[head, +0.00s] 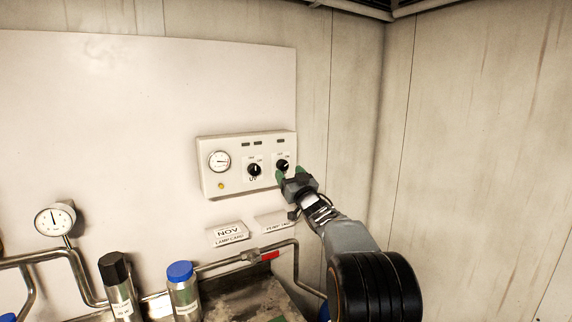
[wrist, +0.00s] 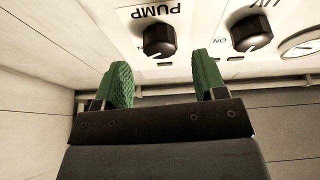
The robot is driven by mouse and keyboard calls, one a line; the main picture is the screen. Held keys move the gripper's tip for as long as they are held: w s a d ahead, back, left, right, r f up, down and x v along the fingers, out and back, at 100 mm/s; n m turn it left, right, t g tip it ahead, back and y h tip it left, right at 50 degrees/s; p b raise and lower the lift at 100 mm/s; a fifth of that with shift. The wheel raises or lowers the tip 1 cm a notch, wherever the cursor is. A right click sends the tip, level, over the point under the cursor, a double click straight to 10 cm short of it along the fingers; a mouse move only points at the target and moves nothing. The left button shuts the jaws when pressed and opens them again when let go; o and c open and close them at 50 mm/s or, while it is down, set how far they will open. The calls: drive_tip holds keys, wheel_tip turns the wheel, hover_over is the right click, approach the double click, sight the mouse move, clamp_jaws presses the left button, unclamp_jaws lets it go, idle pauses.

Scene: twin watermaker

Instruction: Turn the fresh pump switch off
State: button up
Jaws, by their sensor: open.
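The pump switch is a black rotary knob (head: 283,164) at the right end of a white control box on the wall. In the wrist view, which shows the lettering upside down, this pump knob (wrist: 160,40) sits beside the word PUMP. My gripper (head: 291,175) is just below and in front of the knob. In the wrist view, the green fingertips of my gripper (wrist: 164,76) are spread open and empty, with the knob ahead between them, apart from both.
A similar UV knob (head: 254,170) is close by; it also shows in the wrist view (wrist: 250,33). A gauge (head: 219,161) is at the box's left. Below are the lamp card (head: 228,233), pipes and capped bottles (head: 182,290). The corner wall on the right is bare.

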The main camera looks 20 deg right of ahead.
sight(284, 167)
drive_tip(key=shift+p+x, duration=0.5)
drive_tip(key=shift+x, duration=1.05)
drive_tip(key=c, duration=0.9)
